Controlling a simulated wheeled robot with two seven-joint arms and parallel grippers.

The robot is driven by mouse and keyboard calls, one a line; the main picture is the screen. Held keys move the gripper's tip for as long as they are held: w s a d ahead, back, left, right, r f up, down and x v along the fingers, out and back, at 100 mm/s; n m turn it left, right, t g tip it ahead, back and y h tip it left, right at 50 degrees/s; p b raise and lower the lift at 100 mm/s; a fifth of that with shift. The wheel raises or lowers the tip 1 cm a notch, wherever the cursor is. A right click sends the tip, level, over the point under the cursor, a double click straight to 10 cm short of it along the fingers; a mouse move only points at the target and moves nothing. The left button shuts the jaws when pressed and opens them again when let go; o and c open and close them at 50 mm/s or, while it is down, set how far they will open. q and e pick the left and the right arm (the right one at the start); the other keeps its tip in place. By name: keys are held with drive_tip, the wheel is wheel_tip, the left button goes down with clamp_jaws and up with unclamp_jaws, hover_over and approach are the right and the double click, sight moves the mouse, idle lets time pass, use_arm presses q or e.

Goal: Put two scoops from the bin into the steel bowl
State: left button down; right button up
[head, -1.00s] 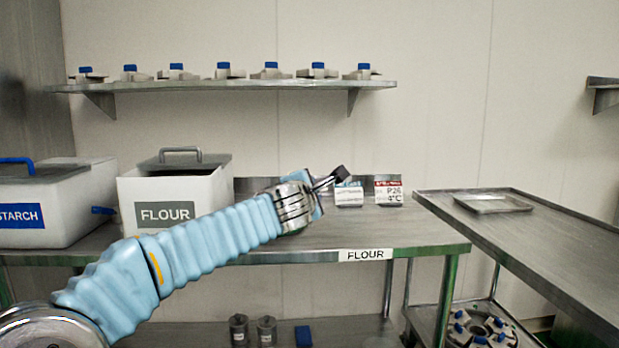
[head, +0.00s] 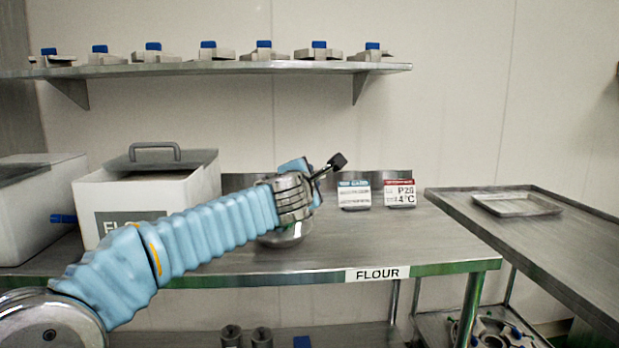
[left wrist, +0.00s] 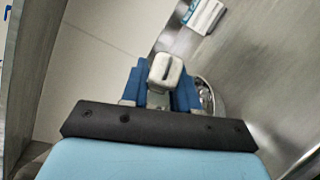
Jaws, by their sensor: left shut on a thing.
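My left gripper (head: 312,175) is above the table, in front of the label cards. In the left wrist view its blue fingers (left wrist: 160,88) are shut on the pale, slotted end of a handle (left wrist: 165,70), seemingly the scoop's. In the head view a metal stem with a dark end (head: 338,160) sticks out past the fingers; the scoop's pan and any load cannot be made out. The steel bowl (head: 287,236) stands on the table below my left wrist, partly hidden by it. My right gripper is out of view.
Two label cards (head: 354,195) stand at the table's back. A second white bin (head: 40,210) is at far left. A side table with a shallow tray (head: 516,205) is at right. The steel table (head: 420,240) is clear right of the bowl.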

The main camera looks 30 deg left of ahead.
use_arm(q)
drive_tip(key=s+a+f+n+g+y+b, duration=0.1)
drive_tip(key=s+f+n+g+y+b, duration=0.1)
drive_tip(key=n+y+b, duration=0.8)
drive_tip(key=s+a+f+n+g+y+b, duration=0.2)
drive_tip(key=n+y+b, duration=0.8)
drive_tip(key=n, duration=1.3)
drive_tip(key=s+g+b, duration=0.1)
drive_tip(key=g+b, duration=0.1)
drive_tip(key=b, duration=0.3)
drive_tip(key=shift+f+g, duration=0.2)
drive_tip(key=shift+g, duration=0.1)
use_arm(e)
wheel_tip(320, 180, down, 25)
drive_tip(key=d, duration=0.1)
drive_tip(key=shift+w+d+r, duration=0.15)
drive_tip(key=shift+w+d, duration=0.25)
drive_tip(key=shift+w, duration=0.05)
use_arm(q)
drive_tip(key=shift+n, duration=0.3)
drive_tip(key=shift+w, duration=0.1)
idle(0.6)
